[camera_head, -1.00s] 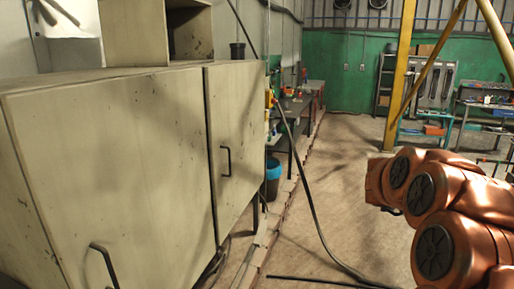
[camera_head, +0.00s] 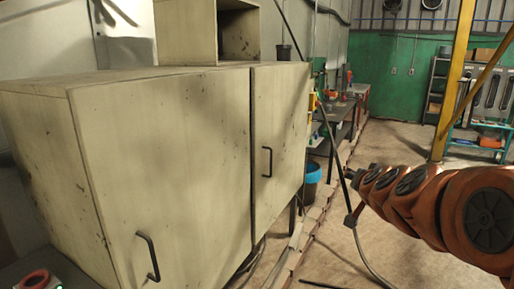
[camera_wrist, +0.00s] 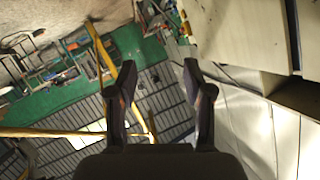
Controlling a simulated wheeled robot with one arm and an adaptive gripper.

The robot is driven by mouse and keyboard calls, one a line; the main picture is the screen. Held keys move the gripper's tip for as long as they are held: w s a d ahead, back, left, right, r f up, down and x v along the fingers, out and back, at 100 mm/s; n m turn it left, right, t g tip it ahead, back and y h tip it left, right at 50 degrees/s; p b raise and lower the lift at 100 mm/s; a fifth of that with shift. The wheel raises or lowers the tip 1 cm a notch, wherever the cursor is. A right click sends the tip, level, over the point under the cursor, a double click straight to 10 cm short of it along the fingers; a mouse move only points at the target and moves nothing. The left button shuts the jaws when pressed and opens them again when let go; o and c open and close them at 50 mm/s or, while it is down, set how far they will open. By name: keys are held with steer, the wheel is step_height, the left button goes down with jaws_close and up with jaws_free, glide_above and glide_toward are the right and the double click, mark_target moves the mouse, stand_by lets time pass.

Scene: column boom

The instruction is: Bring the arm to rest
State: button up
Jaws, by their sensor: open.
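My arm (camera_head: 430,205) shows in the head view as an orange, jointed arm at the right, reaching toward the middle of the picture. Its far end is near the hanging black cable, and I cannot tell there whether they touch. My gripper (camera_wrist: 158,80) shows in the wrist view with two dark fingers spread apart. Nothing is between the fingers. The wrist view is tilted, with the green wall and the roof behind the fingers.
A large cream cabinet (camera_head: 165,150) with two handled doors fills the left. An open box (camera_head: 190,40) stands on it. A blue-rimmed bin (camera_head: 312,175) is beyond it. A yellow post (camera_head: 455,80) stands at the right. Floor (camera_head: 400,150) between is largely clear.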

steer(key=s+a+f+n+g+y, duration=0.5)
steer(key=s+a+f+g, duration=0.2)
steer(key=s+a+f, duration=0.65)
steer(key=s+d+f+g, duration=0.1)
steer(key=s+f+g, duration=0.1)
steer(key=s, duration=0.7)
steer(key=s+d+f+n+g+h, duration=0.1)
steer(key=s+f+g, duration=0.1)
steer(key=s, duration=0.7)
steer(key=s+d+f+g+h, duration=0.1)
steer(key=s+g, duration=0.3)
steer(key=s, duration=0.6)
steer(key=shift+d+f+n+g, duration=0.15)
steer(key=shift+f+n+g, duration=0.2)
steer(key=shift+f, duration=0.2)
steer(key=shift+c, duration=0.9)
